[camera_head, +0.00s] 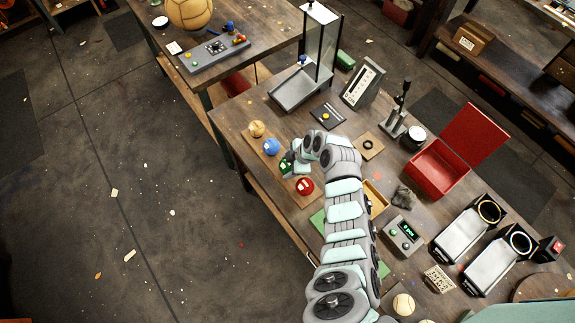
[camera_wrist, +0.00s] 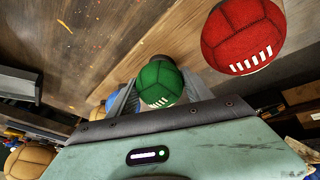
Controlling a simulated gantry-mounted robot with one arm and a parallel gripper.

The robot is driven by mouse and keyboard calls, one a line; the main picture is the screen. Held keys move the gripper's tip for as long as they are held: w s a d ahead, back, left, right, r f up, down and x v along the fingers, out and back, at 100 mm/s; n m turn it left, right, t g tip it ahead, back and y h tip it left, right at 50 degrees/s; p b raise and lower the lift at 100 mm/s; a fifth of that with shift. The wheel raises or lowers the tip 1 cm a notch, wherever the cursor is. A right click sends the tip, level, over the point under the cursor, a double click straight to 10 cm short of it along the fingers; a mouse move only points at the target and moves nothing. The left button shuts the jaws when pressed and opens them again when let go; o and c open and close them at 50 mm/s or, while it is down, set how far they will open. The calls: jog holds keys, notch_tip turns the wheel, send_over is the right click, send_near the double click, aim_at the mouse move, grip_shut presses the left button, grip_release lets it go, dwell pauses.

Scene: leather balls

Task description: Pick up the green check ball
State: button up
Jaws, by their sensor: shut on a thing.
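The green ball (camera_wrist: 160,82) sits between the two fingers of my gripper (camera_wrist: 157,88) in the wrist view, with white stitch marks low on its near side. My gripper is shut on it. In the head view, the green ball (camera_head: 286,168) shows partly beside my gripper (camera_head: 291,165), over the row of balls. I cannot tell whether it still touches the wooden strip below it.
A red ball (camera_head: 305,186) is close to one side of my gripper; a blue ball (camera_head: 271,147) and a tan ball (camera_head: 256,129) are on the other. An open red box (camera_head: 436,170), a grey device (camera_head: 402,236) and a black-and-silver stand (camera_head: 396,118) occupy the bench.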

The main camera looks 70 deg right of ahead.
jog(key=c, duration=0.4)
jog(key=shift+r, duration=0.1)
jog(key=shift+c, duration=0.2)
notch_tip(320, 180, up, 20)
jog(key=b, duration=0.2)
